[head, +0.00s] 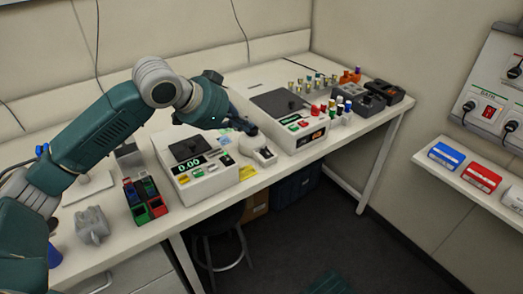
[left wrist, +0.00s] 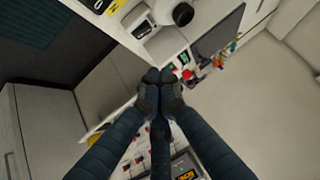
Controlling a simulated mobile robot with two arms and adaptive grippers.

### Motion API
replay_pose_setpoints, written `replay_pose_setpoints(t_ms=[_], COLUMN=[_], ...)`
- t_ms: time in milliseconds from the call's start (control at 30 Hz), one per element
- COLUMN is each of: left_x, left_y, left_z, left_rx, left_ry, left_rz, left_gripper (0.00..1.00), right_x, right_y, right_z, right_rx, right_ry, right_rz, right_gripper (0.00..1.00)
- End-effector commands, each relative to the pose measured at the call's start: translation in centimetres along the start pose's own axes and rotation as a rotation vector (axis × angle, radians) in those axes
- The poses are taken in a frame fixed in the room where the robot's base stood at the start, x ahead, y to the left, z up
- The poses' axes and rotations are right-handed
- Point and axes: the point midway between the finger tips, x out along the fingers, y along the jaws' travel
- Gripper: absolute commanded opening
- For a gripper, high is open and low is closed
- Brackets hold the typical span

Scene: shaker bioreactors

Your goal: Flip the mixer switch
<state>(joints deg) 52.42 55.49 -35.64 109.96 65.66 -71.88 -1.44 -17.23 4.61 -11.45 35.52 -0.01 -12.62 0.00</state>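My left gripper (head: 248,128) is over the workbench, above and behind a small white device (head: 264,154). No switch labelled as the mixer's can be read. A red rocker switch (head: 488,112) shows on the wall panel at the right, under a label that seems to read BATH. The left gripper is far from this panel. My right gripper is not in view.
The bench (head: 215,216) holds a scale-like unit with a green display (head: 205,185), another unit with a dark plate (head: 290,125), and coloured tubes. A shelf (head: 450,175) below the wall panel carries blue and red boxes. Dark open floor (head: 350,235) lies between bench and shelf.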

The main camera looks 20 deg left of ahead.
Motion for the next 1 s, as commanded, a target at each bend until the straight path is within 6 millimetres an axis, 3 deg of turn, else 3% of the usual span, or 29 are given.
replay_pose_setpoints(t_ms=[367, 567, 867, 1000], left_x=[0.6, 3.7, 10.1, 11.5], left_y=[0.0, 0.1, 0.1, 0.0], left_z=[-0.1, -0.1, -0.2, 1.6], left_rx=[0.0, -0.002, -0.002, -0.001], left_ry=[0.001, -0.002, -0.001, -0.003], left_rz=[0.002, 0.005, 0.003, 0.0], left_gripper=[0.0, 0.0, 0.0, 0.0], right_x=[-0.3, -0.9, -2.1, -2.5], right_y=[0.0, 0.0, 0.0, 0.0], right_z=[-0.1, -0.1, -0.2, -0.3], right_rx=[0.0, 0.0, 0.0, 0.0], right_ry=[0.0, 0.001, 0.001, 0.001], right_rz=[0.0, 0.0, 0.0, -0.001], right_gripper=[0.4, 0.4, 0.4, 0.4])
